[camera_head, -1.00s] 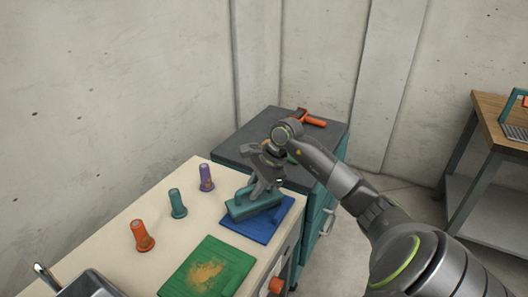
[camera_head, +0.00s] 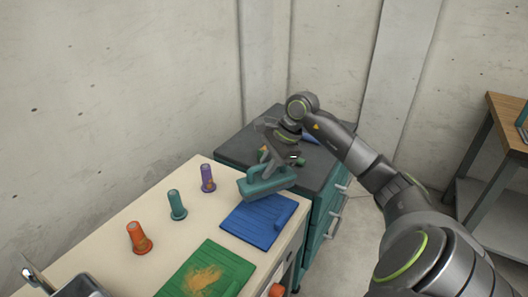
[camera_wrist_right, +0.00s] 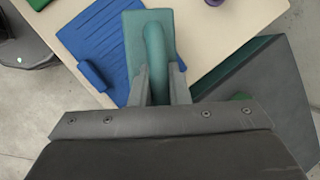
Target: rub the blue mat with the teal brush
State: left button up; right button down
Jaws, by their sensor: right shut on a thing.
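The teal brush (camera_head: 264,184) is a flat block with a loop handle. My right gripper (camera_head: 282,165) is shut on the brush's handle, and its fingers stand either side of the handle in the right wrist view (camera_wrist_right: 158,82). The blue mat (camera_head: 256,222) lies flat near the counter's right end, with a raised bar along its right side; it also shows in the right wrist view (camera_wrist_right: 95,32). The brush (camera_wrist_right: 135,38) overlaps the mat's far edge in both views and looks raised, though the gap is hard to judge. My left gripper is not in view.
A green mat (camera_head: 236,263) with a yellowish stain lies nearer on the cream counter (camera_head: 120,215). Orange (camera_head: 139,238), teal (camera_head: 177,205) and purple (camera_head: 207,179) upright pieces stand along the counter's left side. A dark-topped teal cabinet (camera_head: 235,152) adjoins behind, with a blue item (camera_head: 310,137) on it.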

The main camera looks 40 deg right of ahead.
jog(key=shift+w+d+r+p, duration=0.1)
jog(key=shift+d+r+p, duration=0.15)
jog(key=shift+r, duration=0.55)
jog(key=shift+a+r+p, duration=0.15)
jog(key=shift+r+p, duration=0.2)
jog(key=shift+r, duration=0.65)
